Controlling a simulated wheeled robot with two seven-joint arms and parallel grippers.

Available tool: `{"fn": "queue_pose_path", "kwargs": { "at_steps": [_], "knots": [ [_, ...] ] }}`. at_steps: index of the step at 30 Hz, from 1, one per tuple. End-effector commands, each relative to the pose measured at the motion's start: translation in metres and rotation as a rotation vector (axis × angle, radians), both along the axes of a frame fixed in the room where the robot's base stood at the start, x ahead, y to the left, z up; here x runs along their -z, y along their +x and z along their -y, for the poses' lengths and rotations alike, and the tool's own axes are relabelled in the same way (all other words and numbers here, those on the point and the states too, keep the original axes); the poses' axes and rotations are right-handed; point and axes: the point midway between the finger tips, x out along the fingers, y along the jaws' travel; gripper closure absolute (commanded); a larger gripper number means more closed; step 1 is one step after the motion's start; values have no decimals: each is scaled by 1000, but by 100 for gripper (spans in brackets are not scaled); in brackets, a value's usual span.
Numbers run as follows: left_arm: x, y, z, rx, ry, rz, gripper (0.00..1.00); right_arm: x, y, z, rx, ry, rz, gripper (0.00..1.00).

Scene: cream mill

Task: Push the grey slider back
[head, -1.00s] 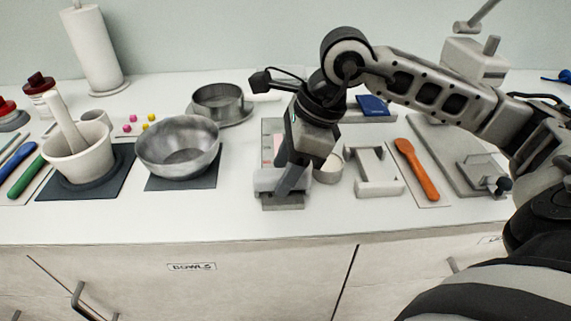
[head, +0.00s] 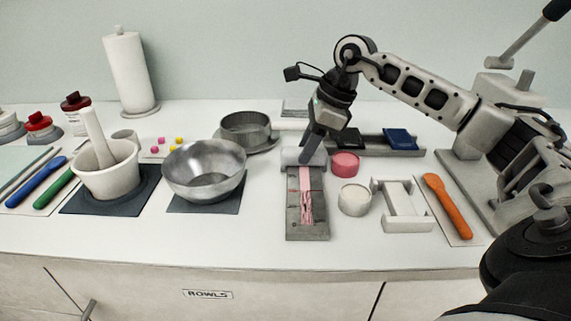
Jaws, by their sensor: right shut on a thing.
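The grey slider (head: 291,157) is a roller-like block across the far end of a long grey mill base (head: 307,230). Pink material (head: 306,196) lies streaked along the base's channel on the near side of the slider. My right gripper (head: 309,159) points down at the slider and is shut on it. Its fingers hide part of the slider. My left gripper is not in view.
A pink-filled round dish (head: 344,164) and a pale dish (head: 354,200) stand right of the base. A metal bowl (head: 204,173) and a round pan (head: 246,128) are to the left.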

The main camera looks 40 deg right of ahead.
Motion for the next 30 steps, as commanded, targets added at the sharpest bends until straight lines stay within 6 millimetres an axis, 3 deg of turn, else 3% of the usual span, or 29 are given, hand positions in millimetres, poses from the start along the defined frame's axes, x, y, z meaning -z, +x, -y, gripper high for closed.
{"fn": "queue_pose_path", "kwargs": {
  "at_steps": [9, 10, 12, 23, 30],
  "knots": [
    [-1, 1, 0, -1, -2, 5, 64, -1, 1, 3, 3, 3, 5, 100],
    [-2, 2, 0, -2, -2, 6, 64, -1, 1, 3, 3, 3, 5, 66],
    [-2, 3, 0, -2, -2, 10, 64, -1, 1, 2, 3, 3, 4, 49],
    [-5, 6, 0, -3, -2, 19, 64, -5, 0, 3, 2, 2, 4, 49],
    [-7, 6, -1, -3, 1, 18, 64, -45, -9, 16, 5, 2, 9, 49]
  ]
}}
